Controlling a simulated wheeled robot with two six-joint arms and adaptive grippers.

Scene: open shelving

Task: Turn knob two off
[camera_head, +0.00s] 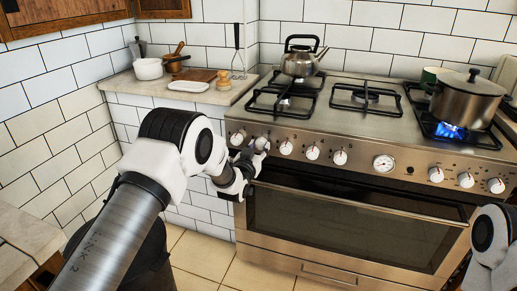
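The stove (365,137) has a row of white knobs along its steel front panel. The leftmost knob (237,137) shows beside my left gripper (254,152). My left gripper is at the panel, its fingertips over the second knob position from the left, mostly hiding that knob. Whether the fingers touch or hold it cannot be told. More knobs to the right show clearly, such as the third knob (286,147). A blue flame (450,131) burns under the steel pot (466,102) at the right. My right gripper is out of view.
A kettle (301,61) stands on the back left burner. A round gauge (384,163) sits mid panel, above the oven door (350,228). The left counter (185,91) holds a white pot (148,69) and boards. The floor before the oven looks clear.

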